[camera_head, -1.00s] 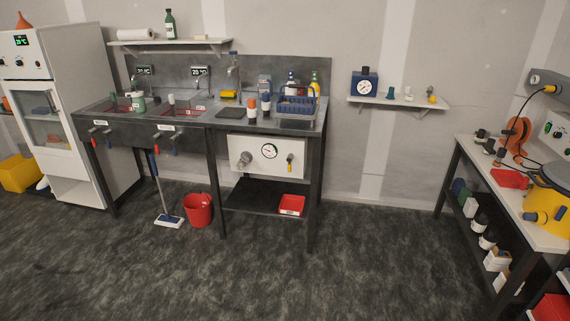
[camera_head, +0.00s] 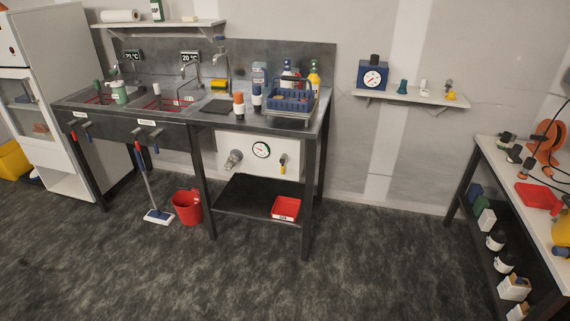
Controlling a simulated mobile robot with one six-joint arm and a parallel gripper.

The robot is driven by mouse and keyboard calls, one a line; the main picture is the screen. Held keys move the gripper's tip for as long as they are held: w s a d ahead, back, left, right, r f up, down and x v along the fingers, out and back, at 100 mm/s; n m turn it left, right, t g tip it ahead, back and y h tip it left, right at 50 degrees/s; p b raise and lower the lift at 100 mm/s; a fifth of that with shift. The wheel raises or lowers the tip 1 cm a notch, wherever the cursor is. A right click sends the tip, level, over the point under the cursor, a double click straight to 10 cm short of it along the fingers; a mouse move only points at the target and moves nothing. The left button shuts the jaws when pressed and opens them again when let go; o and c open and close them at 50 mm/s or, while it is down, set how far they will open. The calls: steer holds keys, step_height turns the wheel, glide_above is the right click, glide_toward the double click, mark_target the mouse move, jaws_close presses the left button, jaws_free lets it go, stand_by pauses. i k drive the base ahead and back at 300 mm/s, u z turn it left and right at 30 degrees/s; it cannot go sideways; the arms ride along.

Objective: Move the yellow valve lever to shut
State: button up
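A small valve with a yellow lever (camera_head: 282,168) is on the right part of the white panel (camera_head: 223,145) under the steel bench. The lever looks to hang downward, but it is too small to tell its exact angle. A round dial gauge (camera_head: 261,150) is to its left on the same panel, and a grey knob or fitting (camera_head: 233,160) is further left. My gripper is not in view.
A red bucket (camera_head: 187,207) and a mop (camera_head: 158,216) stand on the floor to the left. A side bench (camera_head: 500,165) is at the right. The floor ahead is clear.

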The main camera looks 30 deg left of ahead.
mark_target(284, 156)
steer(key=u, duration=0.1)
steer(key=i, duration=1)
steer(key=u, duration=0.55)
steer(key=k, duration=0.15)
steer(key=u, duration=2.1)
steer(key=k, duration=0.2)
steer(key=u, duration=0.65)
